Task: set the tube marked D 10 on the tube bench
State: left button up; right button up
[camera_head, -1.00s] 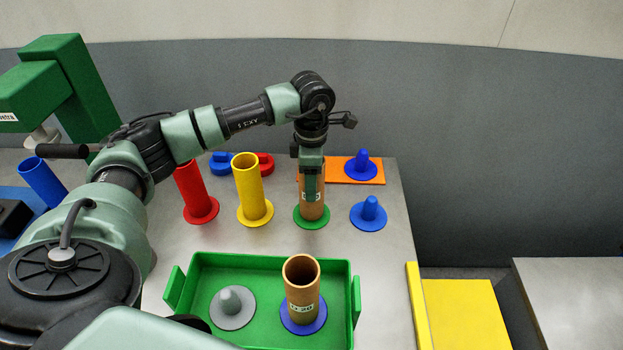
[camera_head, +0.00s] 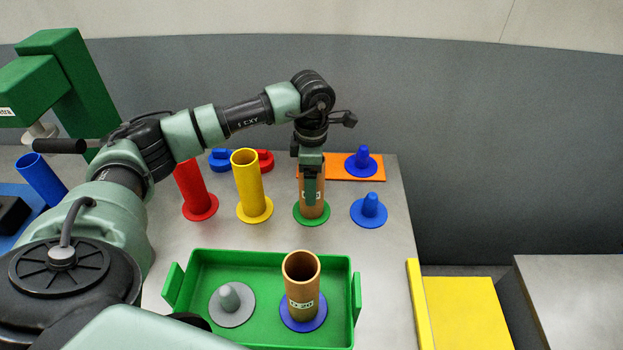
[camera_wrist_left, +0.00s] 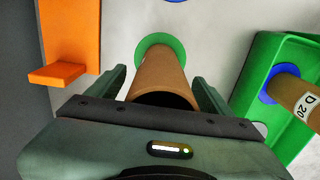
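A brown tube (camera_head: 319,205) stands upright on a green round base on the grey table. It also shows in the wrist view (camera_wrist_left: 160,77). My left gripper (camera_head: 311,195) points down over this tube. In the wrist view its fingers (camera_wrist_left: 160,85) are spread on both sides of the tube, with small gaps beside it. Another brown tube (camera_head: 301,275) stands in the green tray on a blue base; its label reads D 20 in the wrist view (camera_wrist_left: 296,97). My right gripper is out of view.
The green tray (camera_head: 220,258) also holds a free grey peg (camera_head: 230,302). Red (camera_head: 192,188) and yellow (camera_head: 248,182) tubes stand left of the gripper. Free blue pegs (camera_head: 369,208) are to its right, one on an orange plate (camera_head: 337,172). A blue tube (camera_head: 42,180) leans far left.

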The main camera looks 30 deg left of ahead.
pick_arm(q)
notch_tip(320, 180, up, 8)
jog(key=b, duration=0.2)
dwell(0.5)
notch_tip(320, 180, up, 6)
jog(key=p, duration=0.4)
jog(key=shift+f, duration=0.1)
dwell(0.6)
dwell(0.4)
